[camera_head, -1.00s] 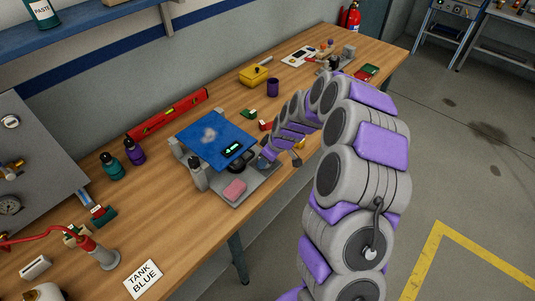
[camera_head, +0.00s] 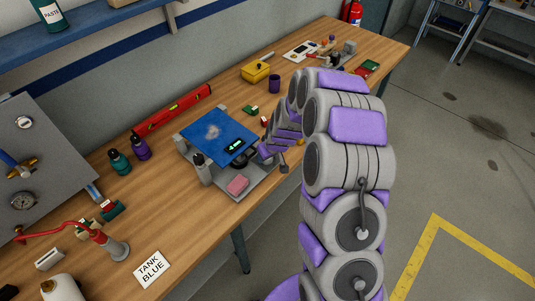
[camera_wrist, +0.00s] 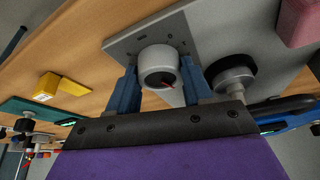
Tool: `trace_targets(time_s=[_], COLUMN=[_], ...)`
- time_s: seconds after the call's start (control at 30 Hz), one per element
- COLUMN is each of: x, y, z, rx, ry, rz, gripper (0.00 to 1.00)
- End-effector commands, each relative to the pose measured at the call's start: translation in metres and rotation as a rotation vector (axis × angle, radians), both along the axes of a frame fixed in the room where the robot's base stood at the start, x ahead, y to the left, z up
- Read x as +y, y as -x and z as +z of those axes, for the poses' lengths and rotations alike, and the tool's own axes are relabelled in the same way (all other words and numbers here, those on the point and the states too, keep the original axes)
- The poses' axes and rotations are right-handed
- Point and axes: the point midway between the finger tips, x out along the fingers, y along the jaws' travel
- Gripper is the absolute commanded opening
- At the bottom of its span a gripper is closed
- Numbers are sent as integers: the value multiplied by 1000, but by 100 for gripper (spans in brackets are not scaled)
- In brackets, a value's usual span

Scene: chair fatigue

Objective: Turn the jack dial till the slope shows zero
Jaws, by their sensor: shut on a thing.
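A blue tilted plate (camera_head: 225,134) sits on a grey jack stand (camera_head: 262,183) on the wooden bench. A small black display (camera_head: 236,145) at its front edge shows green marks, too small to read. In the wrist view, a round light-grey dial (camera_wrist: 157,64) with a red mark stands on a grey base plate (camera_wrist: 118,46). My gripper (camera_wrist: 160,78) has its two blue fingers on either side of the dial, shut on it. In the head view my gripper (camera_head: 268,150) is at the plate's right edge, and the dial is hidden behind my arm.
A black round knob (camera_wrist: 231,74) is close to the right finger. A red level (camera_head: 172,110) lies behind. A purple cup (camera_head: 274,84) stands farther back.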

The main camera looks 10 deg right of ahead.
Motion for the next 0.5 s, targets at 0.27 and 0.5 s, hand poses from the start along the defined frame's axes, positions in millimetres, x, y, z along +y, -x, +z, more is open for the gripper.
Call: trace_targets(time_s=[0.27,0.5], x=[-1,0], y=[-3,-1], z=[2,1], rx=[-8,-5], ry=[1,1], rz=[-1,1], gripper=[53,76])
